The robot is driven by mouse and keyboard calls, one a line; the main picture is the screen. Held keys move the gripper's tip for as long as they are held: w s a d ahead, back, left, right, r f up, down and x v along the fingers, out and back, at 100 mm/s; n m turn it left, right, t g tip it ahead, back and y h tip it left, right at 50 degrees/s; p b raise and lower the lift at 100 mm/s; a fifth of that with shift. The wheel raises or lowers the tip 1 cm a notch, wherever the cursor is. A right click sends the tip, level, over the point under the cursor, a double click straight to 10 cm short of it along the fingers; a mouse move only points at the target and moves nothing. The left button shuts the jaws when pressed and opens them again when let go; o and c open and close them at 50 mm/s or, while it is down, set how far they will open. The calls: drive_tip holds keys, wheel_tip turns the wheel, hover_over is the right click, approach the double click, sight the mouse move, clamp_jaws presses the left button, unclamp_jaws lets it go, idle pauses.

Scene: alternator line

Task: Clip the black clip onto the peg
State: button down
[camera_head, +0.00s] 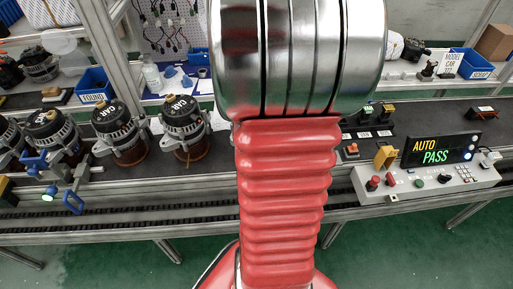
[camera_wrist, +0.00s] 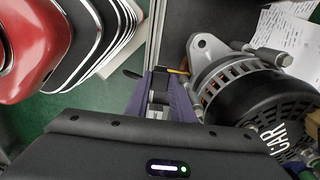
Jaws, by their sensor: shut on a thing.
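In the wrist view my gripper (camera_wrist: 160,103) points away from its dark body, with purple-blue fingers shut on a small dark piece. This piece looks like the black clip (camera_wrist: 159,82), but it is small and partly hidden. A thin orange-yellow pin-like part (camera_wrist: 177,71) lies just beyond it, close to the alternator; I cannot tell if this is the peg or if it touches the clip. The alternator (camera_wrist: 262,95), black with a metal housing and marked CAR, is right of my gripper. In the head view my arm hides the gripper and the clip.
Several alternators (camera_head: 117,132) stand on the line at left, near a blue-handled clamp (camera_head: 73,202). Blue bins (camera_head: 94,85) stand behind. At right are a control box (camera_head: 428,184) and a display (camera_head: 440,149) reading AUTO PASS. Papers (camera_wrist: 288,35) lie behind the alternator.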

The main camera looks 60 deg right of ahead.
wheel_tip(320, 180, up, 9)
drive_tip(key=shift+r, duration=0.15)
drive_tip(key=shift+r, duration=0.15)
idle(0.7)
drive_tip(key=shift+r, duration=1.55)
